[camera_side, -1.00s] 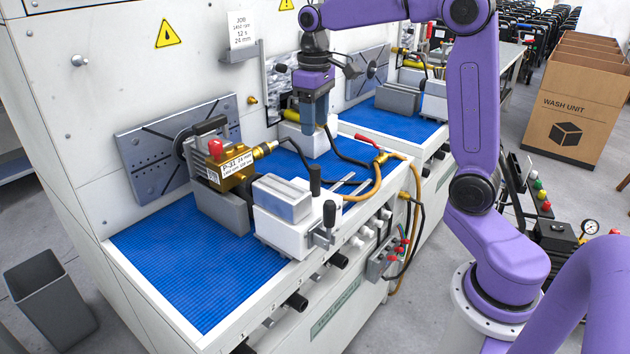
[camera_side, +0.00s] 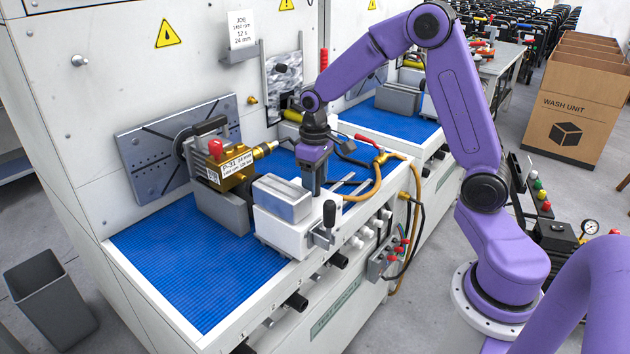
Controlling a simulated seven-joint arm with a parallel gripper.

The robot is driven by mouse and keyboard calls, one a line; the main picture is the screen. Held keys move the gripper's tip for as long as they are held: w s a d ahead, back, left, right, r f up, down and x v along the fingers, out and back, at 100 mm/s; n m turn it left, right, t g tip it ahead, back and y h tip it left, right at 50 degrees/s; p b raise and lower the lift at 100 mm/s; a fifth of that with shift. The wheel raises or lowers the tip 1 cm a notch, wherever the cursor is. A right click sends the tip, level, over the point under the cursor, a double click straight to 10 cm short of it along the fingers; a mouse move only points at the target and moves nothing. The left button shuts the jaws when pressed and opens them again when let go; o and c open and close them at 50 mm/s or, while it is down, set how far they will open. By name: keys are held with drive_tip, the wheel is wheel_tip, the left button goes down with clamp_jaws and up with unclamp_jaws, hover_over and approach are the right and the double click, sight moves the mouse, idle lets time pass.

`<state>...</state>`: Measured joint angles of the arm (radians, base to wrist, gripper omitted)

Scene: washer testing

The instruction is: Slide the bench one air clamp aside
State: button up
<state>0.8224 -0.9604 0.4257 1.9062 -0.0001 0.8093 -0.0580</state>
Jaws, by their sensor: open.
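The bench one air clamp appears to be the white carriage (camera_side: 285,233) with a grey block on top, on the blue mat of the near bench. A black upright handle (camera_side: 329,214) stands at its front right. My gripper (camera_side: 312,190) points down just behind the carriage, over its rear right end. The gripper is open; its fingertips are small and partly hidden, and I cannot tell whether it touches the clamp. A second black handle seen there before is now hidden by the gripper. Left of the carriage, a brass valve (camera_side: 228,165) with a white tag sits on a grey block.
A slotted grey plate (camera_side: 150,165) is on the wall behind the valve. A yellow hose (camera_side: 375,185) and red-handled tap (camera_side: 369,143) lie right of my gripper. The blue mat (camera_side: 190,275) is clear at front left. A second bench (camera_side: 400,125) stands behind.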

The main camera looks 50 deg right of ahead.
drive_tip(key=shift+f, duration=0.2)
clamp_jaws()
drive_tip(key=d, duration=2.5)
drive_tip(key=shift+d+r, duration=0.15)
drive_tip(key=shift+d, duration=0.2)
unclamp_jaws()
drive_tip(key=shift+d, duration=0.15)
drive_tip(key=shift+a, duration=0.2)
